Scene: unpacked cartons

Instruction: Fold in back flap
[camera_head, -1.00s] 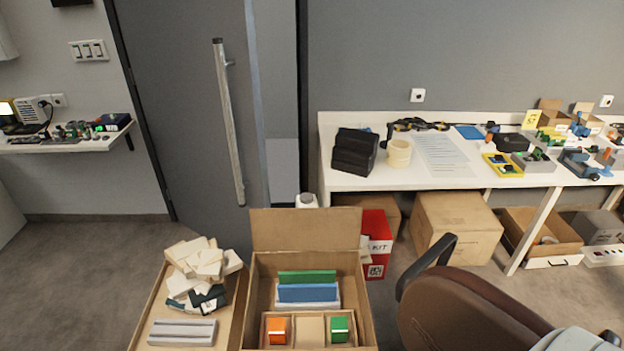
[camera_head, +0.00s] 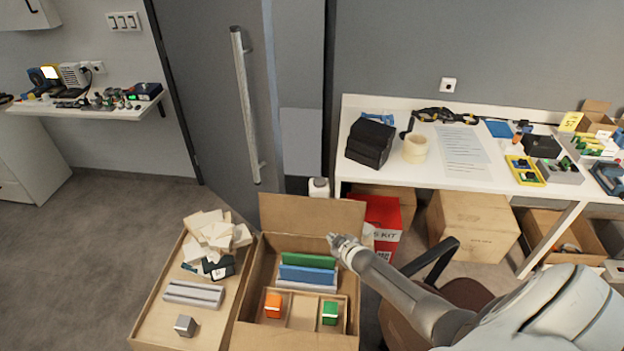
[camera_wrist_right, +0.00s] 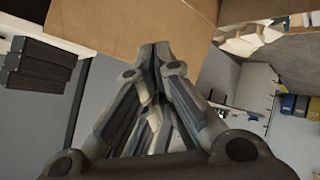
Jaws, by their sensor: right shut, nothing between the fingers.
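The open carton (camera_head: 252,318) stands at the bottom centre of the head view. Its back flap (camera_head: 310,222) stands up from the far edge. Inside are a green panel and a blue panel (camera_head: 307,274), and a divided tray with an orange block (camera_head: 273,306) and a green block (camera_head: 330,313). My right gripper (camera_head: 334,240) is shut and empty, just in front of the flap's right part; contact cannot be told. In the right wrist view a brown cardboard surface (camera_wrist_right: 120,25) lies just beyond the closed fingertips (camera_wrist_right: 154,46). My left gripper is not in view.
A shallow carton (camera_head: 150,318) with packing pieces (camera_head: 217,232), a grey ribbed part (camera_head: 193,293) and a small grey cube (camera_head: 185,325) adjoins on the left. A red box (camera_head: 383,213), a white bench (camera_head: 460,180) and a brown chair (camera_head: 470,292) are to the right.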

